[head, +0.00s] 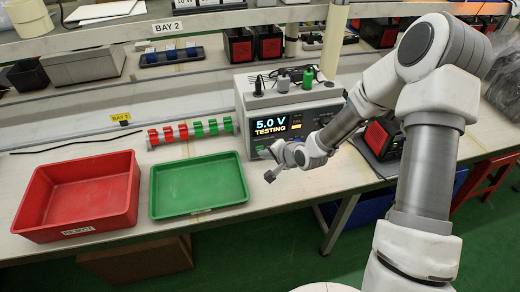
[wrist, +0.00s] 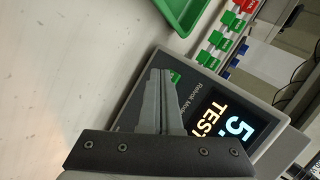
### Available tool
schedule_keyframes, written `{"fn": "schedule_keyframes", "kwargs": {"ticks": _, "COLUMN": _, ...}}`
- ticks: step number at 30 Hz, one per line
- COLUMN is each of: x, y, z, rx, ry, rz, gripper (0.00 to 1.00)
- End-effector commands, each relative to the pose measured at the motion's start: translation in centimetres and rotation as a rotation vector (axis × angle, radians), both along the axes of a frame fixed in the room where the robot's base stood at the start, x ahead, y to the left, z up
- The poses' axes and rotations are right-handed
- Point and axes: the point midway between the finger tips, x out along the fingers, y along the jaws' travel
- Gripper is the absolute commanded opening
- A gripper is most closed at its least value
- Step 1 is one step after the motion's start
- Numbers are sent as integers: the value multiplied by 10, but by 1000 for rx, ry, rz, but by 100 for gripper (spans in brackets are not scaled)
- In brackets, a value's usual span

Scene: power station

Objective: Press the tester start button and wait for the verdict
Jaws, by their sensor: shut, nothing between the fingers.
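The tester (head: 325,112) is a grey box on the bench, and its display (head: 271,124) reads "5.0 V TESTING". In the wrist view the display (wrist: 232,124) is partly cut off. A small green button (wrist: 174,77) shows on the tester's front panel, just beyond my fingertips and partly hidden by them. My gripper (head: 264,154) is at the lower left of the tester's front. Its fingers (wrist: 158,74) are shut and empty, close to the green button; I cannot tell whether they touch it.
A red tray (head: 78,228) labelled REJECT and a green tray (head: 198,212) stand left of the tester. A rack of red and green clips (head: 190,130) lies behind them. Small adapters (head: 283,83) sit on top of the tester. A black unit with a red face (head: 377,138) stands right.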

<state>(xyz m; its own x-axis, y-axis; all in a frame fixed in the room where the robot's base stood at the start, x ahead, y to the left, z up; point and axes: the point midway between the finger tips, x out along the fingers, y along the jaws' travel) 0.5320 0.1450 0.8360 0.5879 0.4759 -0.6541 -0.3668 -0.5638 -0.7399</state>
Motion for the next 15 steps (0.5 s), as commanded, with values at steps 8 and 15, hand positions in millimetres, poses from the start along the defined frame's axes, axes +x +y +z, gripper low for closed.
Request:
{"fn": "schedule_keyframes", "kwargs": {"ticks": 8, "x": -6, "y": -2, "z": 0, "rx": -1, "ry": -1, "rz": 1, "gripper": 0}}
{"fn": "schedule_keyframes", "kwargs": {"ticks": 15, "x": -12, "y": -3, "z": 0, "rx": -1, "ry": 0, "rz": 1, "gripper": 0}}
